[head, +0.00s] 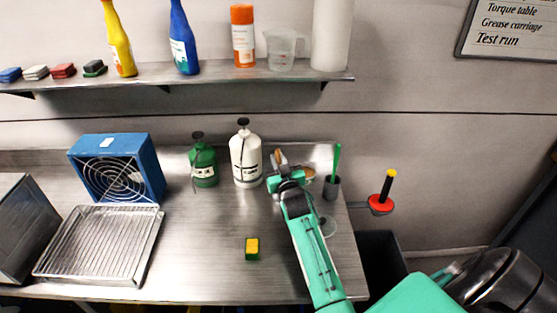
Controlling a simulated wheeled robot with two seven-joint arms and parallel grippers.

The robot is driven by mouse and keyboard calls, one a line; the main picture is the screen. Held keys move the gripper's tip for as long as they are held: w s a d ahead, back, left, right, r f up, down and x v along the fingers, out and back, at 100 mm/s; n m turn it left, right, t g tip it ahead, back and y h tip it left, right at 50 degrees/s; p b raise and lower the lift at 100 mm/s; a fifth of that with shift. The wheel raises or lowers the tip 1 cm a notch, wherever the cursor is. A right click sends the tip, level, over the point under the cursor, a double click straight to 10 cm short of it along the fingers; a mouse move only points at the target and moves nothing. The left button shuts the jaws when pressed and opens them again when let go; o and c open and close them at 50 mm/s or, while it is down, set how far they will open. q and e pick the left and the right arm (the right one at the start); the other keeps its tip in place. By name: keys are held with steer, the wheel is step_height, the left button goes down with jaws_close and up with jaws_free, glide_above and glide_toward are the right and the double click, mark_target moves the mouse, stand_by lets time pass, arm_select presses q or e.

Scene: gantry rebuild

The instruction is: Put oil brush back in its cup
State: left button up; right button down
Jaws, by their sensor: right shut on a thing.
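My right gripper (283,181) is at the back right of the steel bench, just right of the white bottle. It is shut on a slim brown and pale thing (279,157), which looks like the oil brush. It sticks up past the fingers, and the rest is hidden by the gripper. A dark grey cup (332,188) stands upright to the right of the gripper, apart from it. A green stick (337,161) stands in this cup. A round tan piece (306,173) lies partly hidden behind the gripper. My left gripper is not in view.
A green bottle (203,166) and white bottle (245,155) stand left of the gripper. A yellow-green sponge (252,249) lies on the bench (200,240). A blue fan (117,168) and wire-rack tray (98,245) fill the left.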

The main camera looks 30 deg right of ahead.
steer(key=shift+f, duration=0.35)
steer(key=c, duration=1.3)
jaws_free()
steer(key=b+v, duration=0.4)
steer(key=v, duration=0.9)
steer(key=shift+s+a, duration=0.1)
steer(key=shift+s, duration=0.3)
steer(key=shift+f, duration=0.1)
